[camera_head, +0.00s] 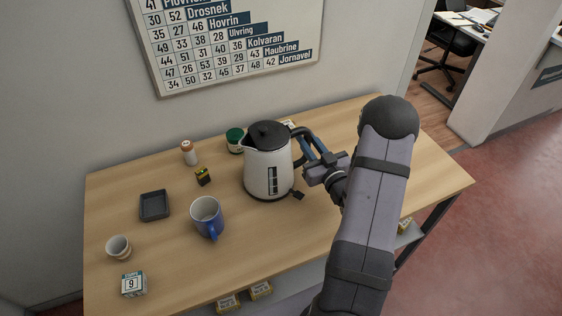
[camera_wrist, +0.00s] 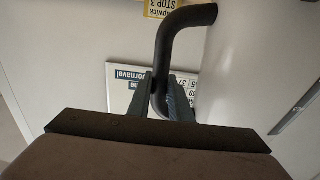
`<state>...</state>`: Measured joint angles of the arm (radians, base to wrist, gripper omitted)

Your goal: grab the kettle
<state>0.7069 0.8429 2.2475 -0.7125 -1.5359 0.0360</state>
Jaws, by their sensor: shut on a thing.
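The kettle (camera_head: 267,168) is white with a black lid and a black handle, and stands upright on the wooden counter in the head view. My gripper (camera_head: 308,146) is at its right side, with the fingers around the handle. In the wrist view the black handle (camera_wrist: 184,18) passes down between the two fingers of my gripper (camera_wrist: 160,95), which is shut on it. The kettle's white side also shows in the wrist view (camera_wrist: 245,60).
A blue mug (camera_head: 207,217) stands in front of the kettle to the left. A green-lidded jar (camera_head: 235,141) is close behind on the left. A dark tray (camera_head: 154,205), a small cup (camera_head: 118,247) and a calendar block (camera_head: 133,284) are farther left. The counter (camera_head: 275,235) is clear in front.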

